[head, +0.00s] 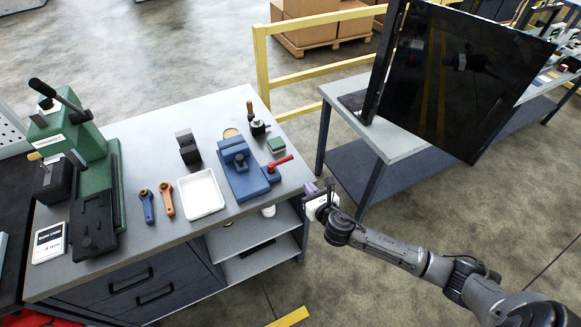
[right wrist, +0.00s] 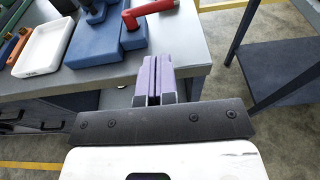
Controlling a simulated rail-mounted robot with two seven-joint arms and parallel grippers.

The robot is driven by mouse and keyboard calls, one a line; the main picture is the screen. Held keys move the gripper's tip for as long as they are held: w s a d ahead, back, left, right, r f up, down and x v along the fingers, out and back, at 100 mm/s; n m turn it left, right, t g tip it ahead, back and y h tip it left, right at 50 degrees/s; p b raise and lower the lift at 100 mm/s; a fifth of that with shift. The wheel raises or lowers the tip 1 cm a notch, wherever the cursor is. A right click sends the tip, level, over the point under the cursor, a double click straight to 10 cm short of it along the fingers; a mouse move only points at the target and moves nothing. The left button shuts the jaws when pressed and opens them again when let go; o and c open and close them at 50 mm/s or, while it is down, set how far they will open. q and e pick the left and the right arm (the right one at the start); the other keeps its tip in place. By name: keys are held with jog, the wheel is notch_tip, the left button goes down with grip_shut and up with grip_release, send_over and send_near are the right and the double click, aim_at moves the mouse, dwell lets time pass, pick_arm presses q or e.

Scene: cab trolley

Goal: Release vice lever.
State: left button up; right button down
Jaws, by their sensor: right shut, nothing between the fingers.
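A blue vice (head: 240,168) sits near the right end of the grey workbench. Its red lever (head: 279,163) sticks out at the vice's right side and points right, toward the bench edge. In the right wrist view the red lever (right wrist: 150,10) is at the top, beyond my fingertips, with the blue vice (right wrist: 95,45) to the left. My right gripper (head: 312,189) is just off the bench's right edge, below and to the right of the lever, apart from it. Its purple fingers (right wrist: 156,72) are together with nothing between them. My left gripper is not in view.
A white tray (head: 201,193), an orange tool (head: 166,199) and a blue tool (head: 146,206) lie left of the vice. A green press (head: 75,150) stands at the bench's left end. A second table (head: 395,140) with a dark screen (head: 460,85) stands right, across a floor gap.

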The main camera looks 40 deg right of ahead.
aim_at(288, 160)
jog(key=shift+w, duration=0.1)
jog(key=b+x, duration=0.2)
jog(key=x, duration=1.1)
jog(key=shift+w+d+f, duration=0.1)
jog(key=shift+w, duration=0.3)
jog(key=shift+d, duration=0.1)
